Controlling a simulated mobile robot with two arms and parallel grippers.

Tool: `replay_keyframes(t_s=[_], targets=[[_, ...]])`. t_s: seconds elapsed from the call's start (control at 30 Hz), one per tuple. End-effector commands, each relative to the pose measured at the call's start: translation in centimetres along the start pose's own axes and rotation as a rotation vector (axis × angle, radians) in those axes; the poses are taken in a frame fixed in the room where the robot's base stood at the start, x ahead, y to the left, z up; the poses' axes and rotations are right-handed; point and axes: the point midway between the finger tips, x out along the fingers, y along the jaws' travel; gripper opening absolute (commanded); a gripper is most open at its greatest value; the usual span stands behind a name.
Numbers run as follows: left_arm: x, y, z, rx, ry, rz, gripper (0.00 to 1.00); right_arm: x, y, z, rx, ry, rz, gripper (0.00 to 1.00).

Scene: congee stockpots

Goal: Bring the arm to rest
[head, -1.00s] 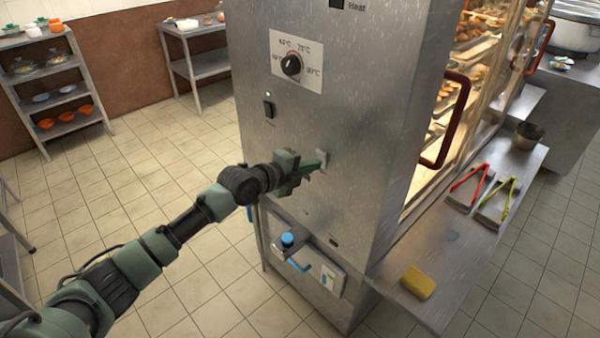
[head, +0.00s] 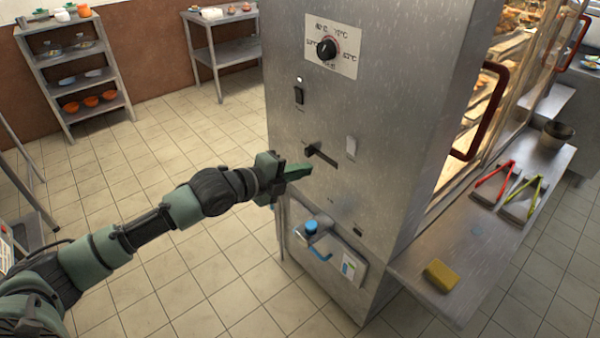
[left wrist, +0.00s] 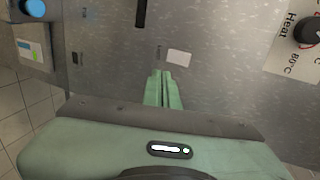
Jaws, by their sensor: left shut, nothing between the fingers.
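My left gripper (head: 300,171) is shut and empty. It is in front of the side panel of the steel heated cabinet (head: 385,95), apart from the dark slot lever (head: 320,154) just above it in the head view. In the left wrist view its green fingertips (left wrist: 167,76) are together and point at the panel. My left arm reaches in from the lower left. My right gripper is not in view.
The panel carries a temperature dial (head: 327,48), a black switch (head: 299,95) and a blue-capped part (head: 312,228) low down. A steel shelf (head: 410,262) holds a yellow sponge (head: 441,275) and red tongs (head: 494,184). Tiled floor (head: 150,150) at left is clear.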

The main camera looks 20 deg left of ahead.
Motion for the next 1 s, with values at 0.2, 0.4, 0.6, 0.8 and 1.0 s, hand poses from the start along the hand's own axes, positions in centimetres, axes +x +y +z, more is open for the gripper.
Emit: replay_keyframes(t_s=[0.2,0.4,0.6,0.8,1.0], targets=[[-0.5,0.0,0.0,-0.001,0.001,-0.001,0.00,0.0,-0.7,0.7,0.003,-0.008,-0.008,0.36],[-0.4,0.0,0.0,-0.001,0.001,0.000,0.00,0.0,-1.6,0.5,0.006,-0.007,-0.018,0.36],[-0.1,0.7,0.3,-0.024,-0.009,0.006,0.00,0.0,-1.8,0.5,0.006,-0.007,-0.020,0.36],[1.9,9.4,4.0,-0.285,-0.132,0.074,0.00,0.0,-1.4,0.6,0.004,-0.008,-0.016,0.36],[1.7,24.5,6.4,-0.646,-0.326,0.187,0.00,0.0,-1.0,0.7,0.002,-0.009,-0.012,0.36]])
